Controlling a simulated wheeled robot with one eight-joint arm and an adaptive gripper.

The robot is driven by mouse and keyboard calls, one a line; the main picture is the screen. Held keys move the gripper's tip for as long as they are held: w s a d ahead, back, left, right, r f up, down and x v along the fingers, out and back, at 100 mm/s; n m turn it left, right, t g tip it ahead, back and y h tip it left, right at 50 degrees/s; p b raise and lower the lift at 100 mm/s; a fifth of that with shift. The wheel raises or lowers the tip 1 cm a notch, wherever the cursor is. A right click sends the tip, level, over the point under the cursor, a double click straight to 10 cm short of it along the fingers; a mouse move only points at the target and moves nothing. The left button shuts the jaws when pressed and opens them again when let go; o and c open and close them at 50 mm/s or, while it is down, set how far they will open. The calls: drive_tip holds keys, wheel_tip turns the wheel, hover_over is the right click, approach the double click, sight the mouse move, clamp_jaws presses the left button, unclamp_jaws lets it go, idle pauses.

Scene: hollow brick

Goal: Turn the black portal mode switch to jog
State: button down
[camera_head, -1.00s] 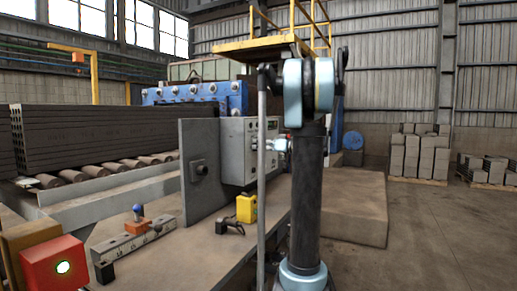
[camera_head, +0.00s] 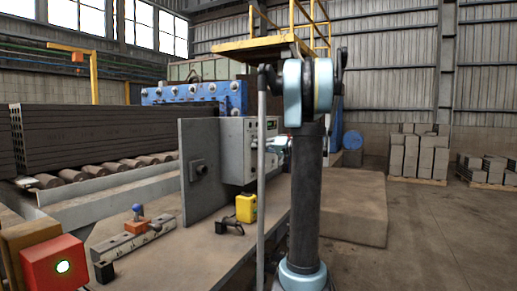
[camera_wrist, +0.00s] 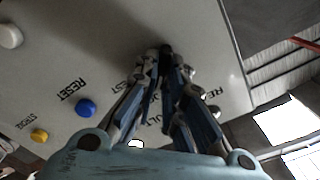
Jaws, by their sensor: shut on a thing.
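My gripper (camera_wrist: 165,54) is shut on the black portal mode switch (camera_wrist: 166,47) on that panel. Only a dark bit of the switch shows between the fingertips, so I cannot read which way it points. Part of a label shows beside the fingers but is mostly covered. In the head view the panel (camera_head: 236,152) is a light grey box, and my arm hides its right part and the switch.
A blue button (camera_wrist: 86,108) by a RESET label, a yellow button (camera_wrist: 39,136) and a pale button (camera_wrist: 10,36) are on the panel. In the head view a yellow object (camera_head: 246,208) and a red box (camera_head: 54,265) are on the bench below. Open floor lies at right.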

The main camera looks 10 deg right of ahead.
drive_tip(key=shift+w+d, duration=0.1)
drive_tip(key=shift+d, duration=0.05)
drive_tip(key=c, duration=1.7)
unclamp_jaws()
drive_tip(key=v, duration=1.2)
drive_tip(key=shift+f, duration=0.1)
